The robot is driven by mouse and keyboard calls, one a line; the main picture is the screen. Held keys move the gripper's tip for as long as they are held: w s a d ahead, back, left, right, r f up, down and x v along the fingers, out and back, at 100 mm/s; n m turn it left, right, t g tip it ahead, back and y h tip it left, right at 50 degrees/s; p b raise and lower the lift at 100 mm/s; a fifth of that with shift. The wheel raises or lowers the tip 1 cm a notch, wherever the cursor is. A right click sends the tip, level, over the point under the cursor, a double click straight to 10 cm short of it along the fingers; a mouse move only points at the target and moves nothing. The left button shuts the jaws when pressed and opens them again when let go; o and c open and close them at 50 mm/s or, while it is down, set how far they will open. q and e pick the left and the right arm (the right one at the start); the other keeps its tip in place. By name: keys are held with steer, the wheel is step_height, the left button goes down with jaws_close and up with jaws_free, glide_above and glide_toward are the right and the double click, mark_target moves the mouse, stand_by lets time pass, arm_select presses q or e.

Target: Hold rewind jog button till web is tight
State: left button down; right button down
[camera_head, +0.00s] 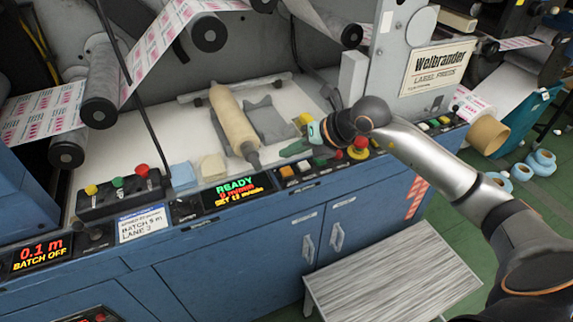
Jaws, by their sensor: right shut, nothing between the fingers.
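My right gripper (293,148) is shut and empty, at the back edge of the console's button row. Close to it are an orange button (287,171), a white one (304,166) and a green one (320,161). I cannot tell whether its fingertips touch any button, and I cannot read which one is the rewind jog. The printed web (160,42) runs between rollers at the upper left, and another stretch (40,113) lies at the far left. Its tension is hard to judge. My left gripper is not in view.
A display (237,190) reads "READY". A red mushroom button on a yellow base (359,148) sits right of the buttons. A tan roller (233,118) lies on the white deck. A grey step (390,265) stands in front. Tape rolls (540,160) lie on the floor.

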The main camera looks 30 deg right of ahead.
step_height(320, 180, up, 3)
steer(key=shift+f+p, duration=0.2)
steer(key=shift+p, duration=0.5)
